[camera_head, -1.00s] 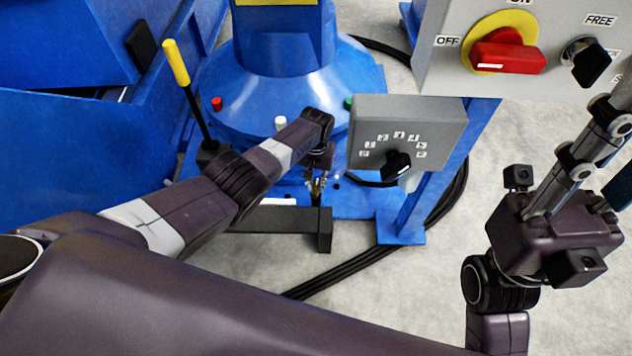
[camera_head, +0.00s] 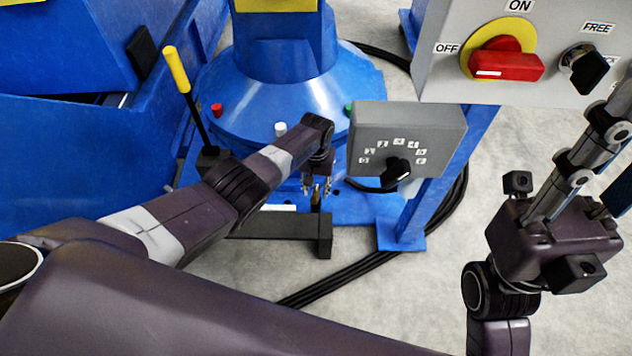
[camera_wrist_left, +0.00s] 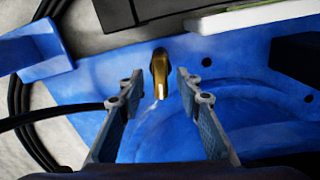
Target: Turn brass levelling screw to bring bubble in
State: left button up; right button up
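The brass levelling screw (camera_wrist_left: 160,72) stands up from the blue base plate in the left wrist view; only a small part of it (camera_head: 316,196) shows in the head view. My left gripper (camera_wrist_left: 160,88) is open, with one finger on each side of the screw and a visible gap to both. In the head view my left gripper (camera_head: 318,186) points down at the plate. My right gripper (camera_head: 590,150) is at the right, partly cut off by the frame edge, away from the screw. I cannot make out a bubble.
A white strip with a green edge (camera_wrist_left: 250,14) lies near the screw. A grey dial box (camera_head: 435,130) stands close right of my left gripper. A switch panel (camera_head: 450,75), a yellow-handled lever (camera_head: 176,68) and black cables (camera_head: 345,277) are around.

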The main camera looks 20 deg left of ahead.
aim_at(316, 192)
pick_arm(q)
notch_tip(316, 192, up, 12)
dwell(0.6)
jog(key=shift+f, duration=0.1)
dwell(0.4)
